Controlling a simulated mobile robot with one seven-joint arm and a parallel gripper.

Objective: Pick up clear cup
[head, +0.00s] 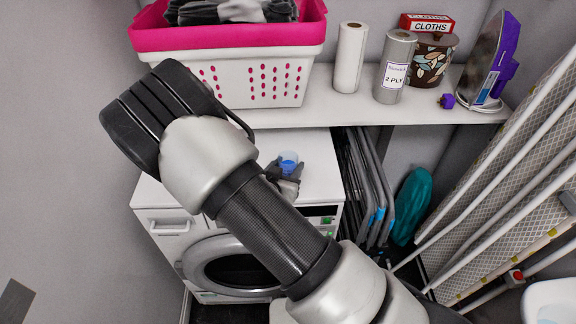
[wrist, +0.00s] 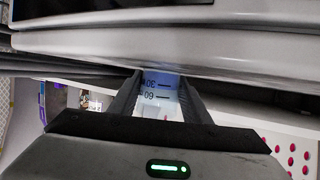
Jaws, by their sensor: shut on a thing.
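The clear cup (head: 289,159) shows as a small, blue-tinted cup over the white top of the dryer in the head view. My gripper (head: 284,178) is at the cup, with the fingers around it. In the wrist view the cup (wrist: 160,92) sits between the two dark fingers, and its dark measuring marks face the camera. The gripper is shut on the cup. Part of the cup is hidden by the fingers. I cannot tell whether its base touches the dryer top.
The dryer (head: 168,222) stands below a white shelf (head: 425,110). On the shelf are a pink and white laundry basket (head: 228,62), paper rolls (head: 349,60), a decorated pot (head: 430,62) and a purple iron (head: 490,62). Folded racks (head: 365,190) and an ironing board (head: 510,180) fill the right.

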